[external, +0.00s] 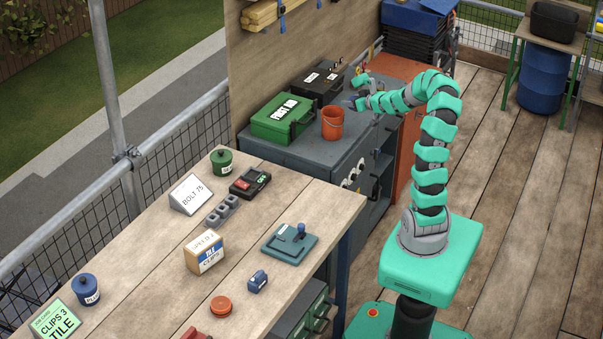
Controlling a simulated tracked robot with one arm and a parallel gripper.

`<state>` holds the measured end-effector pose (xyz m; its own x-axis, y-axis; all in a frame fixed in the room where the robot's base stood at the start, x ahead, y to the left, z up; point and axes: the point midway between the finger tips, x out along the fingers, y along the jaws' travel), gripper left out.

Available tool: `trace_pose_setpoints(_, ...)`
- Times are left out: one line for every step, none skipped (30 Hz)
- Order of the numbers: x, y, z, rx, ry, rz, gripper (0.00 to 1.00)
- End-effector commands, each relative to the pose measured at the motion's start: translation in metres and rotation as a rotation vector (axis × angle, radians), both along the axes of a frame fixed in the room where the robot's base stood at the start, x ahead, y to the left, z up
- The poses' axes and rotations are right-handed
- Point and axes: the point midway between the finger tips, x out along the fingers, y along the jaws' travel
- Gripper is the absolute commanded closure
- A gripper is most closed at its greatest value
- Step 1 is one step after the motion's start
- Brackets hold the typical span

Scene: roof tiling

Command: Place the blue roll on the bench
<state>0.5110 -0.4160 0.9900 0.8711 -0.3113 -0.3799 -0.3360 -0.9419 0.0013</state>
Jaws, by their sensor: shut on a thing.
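My gripper (353,102) is at the end of the arm, which bends over to the left above the grey cabinet (295,153). It is just above and to the right of the orange bucket (332,123). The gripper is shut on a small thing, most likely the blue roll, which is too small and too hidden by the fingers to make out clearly. The wooden bench (330,205) stands in front of the cabinet, to the lower left of my arm.
The bench holds a blue joystick on a plate (290,243), a tile clips box (204,252), a bolt sign (191,194), a blue tin (86,289) and an orange disc (221,306). Bare wood lies between them. A green first aid case (283,118) sits beside the bucket.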

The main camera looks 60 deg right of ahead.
Motion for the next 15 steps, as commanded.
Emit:
trace_pose_setpoints(0.009, 0.010, 0.009, -0.001, -0.003, 0.021, 0.68)
trace_pose_setpoints(0.014, 0.017, 0.010, 0.000, -0.001, 0.032, 0.68)
trace_pose_setpoints(0.021, 0.026, 0.012, 0.000, 0.000, 0.050, 0.68)
trace_pose_setpoints(0.026, 0.034, 0.012, 0.000, 0.000, 0.064, 0.68)
trace_pose_setpoints(0.032, 0.042, 0.012, 0.000, 0.001, 0.079, 0.68)
trace_pose_setpoints(0.040, 0.055, 0.012, 0.001, 0.002, 0.100, 0.68)
trace_pose_setpoints(0.045, 0.064, 0.012, 0.000, 0.002, 0.115, 0.68)
trace_pose_setpoints(0.051, 0.074, 0.012, 0.000, 0.002, 0.131, 0.68)
trace_pose_setpoints(0.059, 0.088, 0.012, 0.001, 0.002, 0.153, 0.68)
trace_pose_setpoints(0.065, 0.098, 0.012, 0.001, 0.002, 0.170, 0.68)
trace_pose_setpoints(0.071, 0.110, 0.013, 0.001, 0.003, 0.189, 0.68)
trace_pose_setpoints(0.078, 0.126, 0.013, 0.001, 0.003, 0.214, 0.68)
trace_pose_setpoints(0.083, 0.137, 0.013, 0.001, 0.003, 0.233, 0.68)
trace_pose_setpoints(0.089, 0.150, 0.014, 0.000, 0.003, 0.251, 0.68)
trace_pose_setpoints(0.095, 0.166, 0.014, 0.001, 0.003, 0.277, 0.68)
